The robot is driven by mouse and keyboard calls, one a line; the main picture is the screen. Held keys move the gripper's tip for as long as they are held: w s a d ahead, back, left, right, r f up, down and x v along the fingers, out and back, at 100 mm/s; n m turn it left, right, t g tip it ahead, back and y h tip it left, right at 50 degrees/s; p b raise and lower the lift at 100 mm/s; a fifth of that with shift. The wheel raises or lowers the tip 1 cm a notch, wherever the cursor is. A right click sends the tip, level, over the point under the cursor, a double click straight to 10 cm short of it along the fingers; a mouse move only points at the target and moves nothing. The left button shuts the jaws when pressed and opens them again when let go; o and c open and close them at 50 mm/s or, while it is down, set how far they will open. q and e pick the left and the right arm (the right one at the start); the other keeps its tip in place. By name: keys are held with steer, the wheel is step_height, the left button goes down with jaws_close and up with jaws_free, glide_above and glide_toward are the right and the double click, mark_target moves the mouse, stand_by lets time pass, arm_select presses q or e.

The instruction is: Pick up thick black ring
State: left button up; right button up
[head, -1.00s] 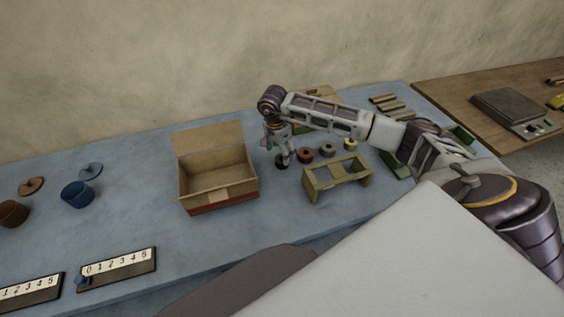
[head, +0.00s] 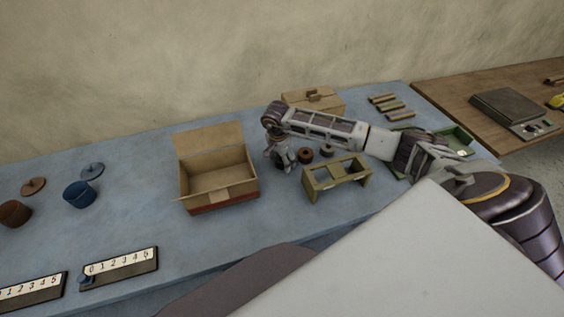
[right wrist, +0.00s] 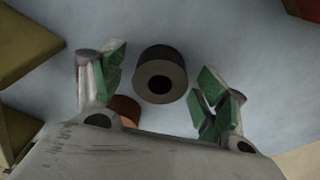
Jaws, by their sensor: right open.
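The thick black ring (right wrist: 160,75) shows in the right wrist view, standing on the blue table with its round hole facing the camera. It sits between the two green-padded fingers of my right gripper (right wrist: 166,84), with a gap on both sides. The gripper is open and holds nothing. In the head view my right gripper (head: 282,160) is low over the table, right of the cardboard box, and hides most or all of the black ring. My left gripper is not in view.
A brown roll (head: 305,155) and a grey roll (head: 327,150) stand close to the right of my gripper. An olive stand (head: 337,183) is in front of them. The open cardboard box (head: 218,183) is to the left. A closed box (head: 322,98) is behind the arm.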

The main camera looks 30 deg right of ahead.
steer(key=c, duration=1.1)
steer(key=shift+c, duration=0.2)
steer(key=shift+r+b, duration=0.5)
steer(key=shift+r, duration=4.55)
